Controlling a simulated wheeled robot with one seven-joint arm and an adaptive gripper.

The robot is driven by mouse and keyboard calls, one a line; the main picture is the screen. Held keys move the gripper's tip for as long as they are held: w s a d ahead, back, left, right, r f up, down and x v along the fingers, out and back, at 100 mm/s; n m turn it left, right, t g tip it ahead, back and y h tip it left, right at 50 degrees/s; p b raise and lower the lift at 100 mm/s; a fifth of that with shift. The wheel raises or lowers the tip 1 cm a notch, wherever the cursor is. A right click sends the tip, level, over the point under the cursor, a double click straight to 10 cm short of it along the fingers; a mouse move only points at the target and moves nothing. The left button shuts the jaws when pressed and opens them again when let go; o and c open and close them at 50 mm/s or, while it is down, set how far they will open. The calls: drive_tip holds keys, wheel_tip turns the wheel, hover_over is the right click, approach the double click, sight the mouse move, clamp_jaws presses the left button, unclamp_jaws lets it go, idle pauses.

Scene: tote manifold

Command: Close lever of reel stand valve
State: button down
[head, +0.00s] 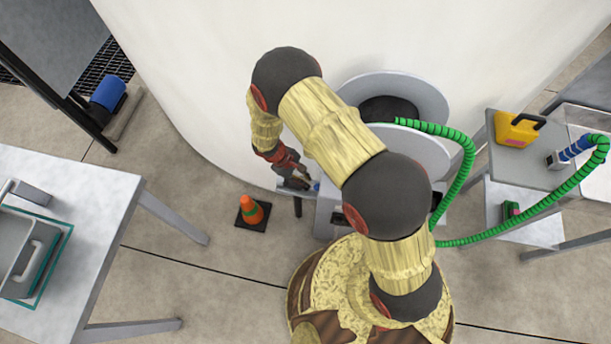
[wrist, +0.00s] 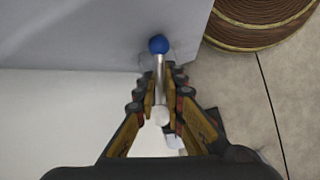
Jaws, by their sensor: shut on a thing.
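The reel stand (head: 327,220) is a grey stand with a large reel (head: 425,155) and a green hose, beside the curved white wall. The valve lever (wrist: 159,72) is a silver rod with a blue ball (wrist: 159,44) at one end and a pale round end nearer the camera. The blue also shows as a small spot in the head view (head: 317,186). My gripper (wrist: 162,84) is shut on the lever, with fingers on both sides of the rod. In the head view my gripper (head: 296,180) is at the stand's left side. The valve body is mostly hidden.
A white table (head: 100,215) with a grey tote is at the left. A small table (head: 530,170) with a yellow case (head: 516,128) is at the right. The green hose (head: 467,170) loops between the reel and this table.

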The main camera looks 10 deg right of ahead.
drive_tip(key=a+m+g+y, duration=0.1)
drive_tip(key=m, duration=0.2)
drive_tip(key=a+m+g+y+p, duration=0.1)
drive_tip(key=m, duration=0.3)
drive_tip(key=s+a+m+g+y+p, duration=0.1)
drive_tip(key=m, duration=0.3)
drive_tip(key=shift+a+g, duration=0.3)
drive_tip(key=shift+a, duration=0.1)
drive_tip(key=shift+m, duration=0.3)
drive_tip(key=c, duration=1.9)
unclamp_jaws()
drive_tip(key=shift+r, duration=0.1)
wheel_tip(320, 180, up, 10)
drive_tip(key=shift+f, duration=0.1)
